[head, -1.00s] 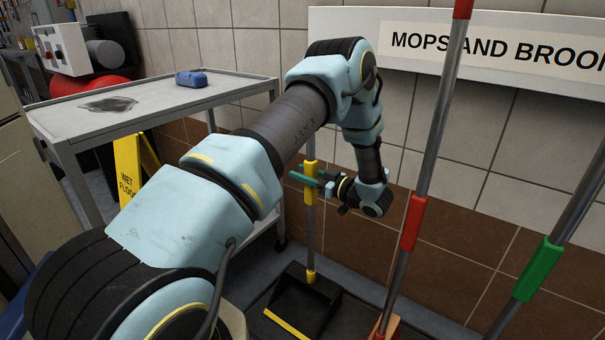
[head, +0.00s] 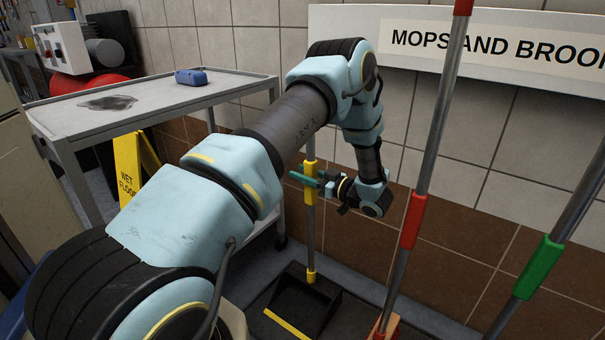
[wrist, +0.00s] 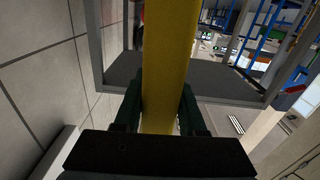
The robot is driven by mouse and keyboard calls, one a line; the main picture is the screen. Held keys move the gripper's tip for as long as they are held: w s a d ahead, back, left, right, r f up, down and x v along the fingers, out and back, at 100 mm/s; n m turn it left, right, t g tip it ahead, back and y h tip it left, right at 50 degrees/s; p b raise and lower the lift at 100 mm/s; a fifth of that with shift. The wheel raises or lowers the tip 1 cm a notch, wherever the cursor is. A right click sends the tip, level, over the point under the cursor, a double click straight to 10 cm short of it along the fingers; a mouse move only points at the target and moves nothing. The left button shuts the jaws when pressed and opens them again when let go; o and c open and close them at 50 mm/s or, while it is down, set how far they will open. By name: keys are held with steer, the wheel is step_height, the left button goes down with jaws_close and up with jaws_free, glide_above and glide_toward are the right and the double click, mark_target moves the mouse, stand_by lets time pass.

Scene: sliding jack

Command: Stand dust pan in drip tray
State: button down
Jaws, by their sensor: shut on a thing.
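The dust pan (head: 300,303) has a black scoop with a yellow front lip and an upright grey pole with a yellow grip section. My gripper (head: 309,180), with green fingers, is shut on the yellow grip part of the pole. The wrist view shows the yellow handle (wrist: 165,65) between the two fingers (wrist: 160,112). The pole looks about upright. The scoop is low down, over or in the dark drip tray (head: 262,300) by the wall. I cannot tell whether the scoop touches the tray's floor. My arm hides part of the tray.
A red-banded pole (head: 413,222) and a green-banded pole (head: 540,268) stand to the right. A grey trolley (head: 165,100) with a blue object (head: 190,78) on it stands at left. The tiled wall is close behind.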

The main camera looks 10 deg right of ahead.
steer(key=shift+c, duration=2)
jaws_free()
